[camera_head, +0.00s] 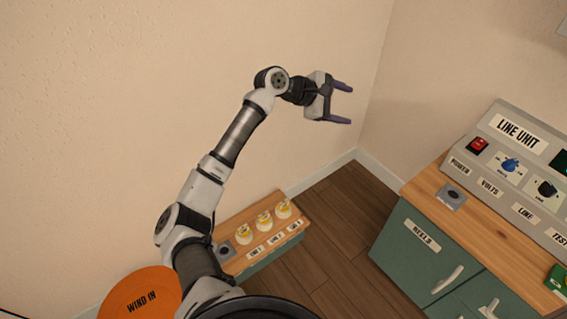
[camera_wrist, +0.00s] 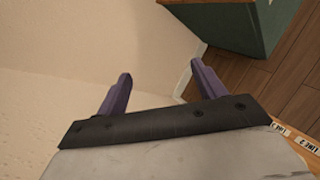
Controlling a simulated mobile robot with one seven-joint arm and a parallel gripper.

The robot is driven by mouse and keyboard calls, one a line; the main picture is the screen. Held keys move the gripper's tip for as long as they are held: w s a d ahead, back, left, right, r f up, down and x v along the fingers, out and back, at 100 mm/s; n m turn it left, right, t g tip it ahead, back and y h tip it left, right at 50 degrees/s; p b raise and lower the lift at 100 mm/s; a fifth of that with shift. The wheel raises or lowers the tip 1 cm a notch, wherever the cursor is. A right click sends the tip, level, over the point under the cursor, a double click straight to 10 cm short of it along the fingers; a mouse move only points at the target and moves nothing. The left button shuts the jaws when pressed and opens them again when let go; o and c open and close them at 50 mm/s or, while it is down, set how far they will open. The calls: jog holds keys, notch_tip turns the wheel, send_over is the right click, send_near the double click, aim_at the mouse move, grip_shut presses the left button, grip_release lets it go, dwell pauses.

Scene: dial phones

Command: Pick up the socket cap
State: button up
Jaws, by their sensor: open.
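No part is plainly marked as the socket cap. A grey square plate with a dark round piece (camera_head: 453,195) lies on the wooden top of the green cabinet at the right. A similar dark round piece on a grey plate (camera_head: 226,250) is at the left end of the low bench, partly beside my arm. I cannot tell which, if either, is the cap. My gripper (camera_head: 350,105) is open and empty, high in the air near the wall corner, apart from both.
The low bench (camera_head: 234,220) holds several white-and-yellow round pieces (camera_head: 264,221) above small labels. The green cabinet (camera_head: 415,250) carries the grey LINE UNIT panel (camera_head: 516,131) with knobs and a red switch. An orange WIND IN disc (camera_head: 140,292) is at lower left. Wooden floor (camera_head: 335,225) lies between.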

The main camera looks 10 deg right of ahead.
jog(key=w+a+f+m+y+b, duration=0.1)
jog(key=a+f+y, duration=0.15)
jog(key=f, duration=0.65)
jog(key=a+f+m+y+b, duration=0.15)
jog(key=f+y, duration=0.25)
jog(key=f, duration=0.5)
jog(key=m+y+b, duration=0.2)
jog(key=m+y, duration=0.1)
jog(key=y, duration=0.3)
send_over(283, 201)
notch_tip(283, 201, down, 14)
jog(key=f, duration=0.2)
jog(key=f+b, duration=0.1)
jog(key=f, duration=0.2)
jog(key=f+b, duration=0.1)
jog(key=f, duration=0.1)
jog(key=shift+s+d+f, duration=0.3)
jog(key=shift+s+f, duration=0.05)
jog(key=shift+w+a+f+b, duration=0.15)
jog(key=shift+f+b, duration=0.4)
jog(key=shift+f, duration=0.9)
jog(key=shift+w+a+f+b, duration=0.1)
jog(key=shift+f+b, duration=0.4)
jog(key=shift+f, duration=0.9)
jog(key=shift+c, duration=0.4)
jog(key=c, duration=1.1)
jog(key=shift+r, duration=0.1)
